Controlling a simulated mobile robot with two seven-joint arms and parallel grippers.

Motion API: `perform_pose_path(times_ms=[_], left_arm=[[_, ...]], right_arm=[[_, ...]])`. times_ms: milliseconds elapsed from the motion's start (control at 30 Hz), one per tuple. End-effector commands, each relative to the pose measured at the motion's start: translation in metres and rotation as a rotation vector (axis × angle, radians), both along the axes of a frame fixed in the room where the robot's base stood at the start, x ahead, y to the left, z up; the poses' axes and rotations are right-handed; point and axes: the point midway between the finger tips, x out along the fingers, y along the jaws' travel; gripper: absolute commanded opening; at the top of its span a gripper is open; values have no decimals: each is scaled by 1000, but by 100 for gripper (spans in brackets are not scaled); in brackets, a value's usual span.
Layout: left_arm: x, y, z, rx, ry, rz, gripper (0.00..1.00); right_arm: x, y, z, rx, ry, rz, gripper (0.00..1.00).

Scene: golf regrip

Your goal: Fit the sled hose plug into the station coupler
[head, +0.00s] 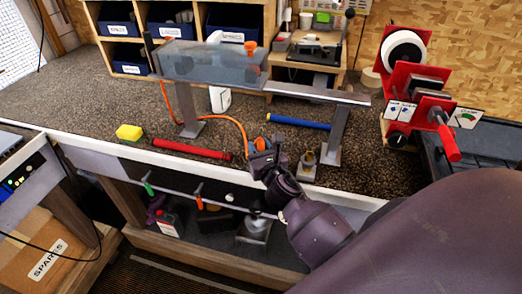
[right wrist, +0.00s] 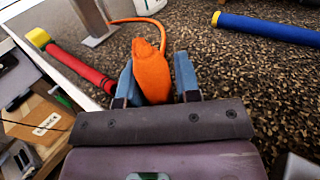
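An orange hose (head: 237,122) runs from the grey sled-like trough (head: 205,62) down across the speckled bench. Its near end leads to my right gripper (head: 262,147). In the right wrist view, an orange piece that looks like the hose plug (right wrist: 151,68) stands between the two blue fingers of my right gripper (right wrist: 156,80). It lies near the left finger, with a small gap on the right, so the gripper looks open around it. A small brass-coloured fitting on a grey base (head: 307,163) stands just right of the gripper; I cannot tell if it is the station coupler. My left gripper is out of view.
A red bar (head: 190,149) and a yellow block (head: 129,132) lie left of the gripper. A blue bar (head: 298,122) lies behind it. A red machine (head: 408,85) stands at right. A support leg (head: 337,135) rises behind the brass fitting.

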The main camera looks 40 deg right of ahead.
Motion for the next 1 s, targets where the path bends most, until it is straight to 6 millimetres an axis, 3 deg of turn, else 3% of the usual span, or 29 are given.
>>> perform_pose_path(times_ms=[33, 200, 467, 1000], left_arm=[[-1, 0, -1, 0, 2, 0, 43], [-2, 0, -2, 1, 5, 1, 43], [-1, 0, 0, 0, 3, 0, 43], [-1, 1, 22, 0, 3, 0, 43]], right_arm=[[0, 0, 0, 0, 0, 0, 23], [0, 0, 0, 0, 0, 0, 0], [0, 0, 3, 0, -1, 1, 0], [0, 0, 85, -2, -4, 2, 0]])
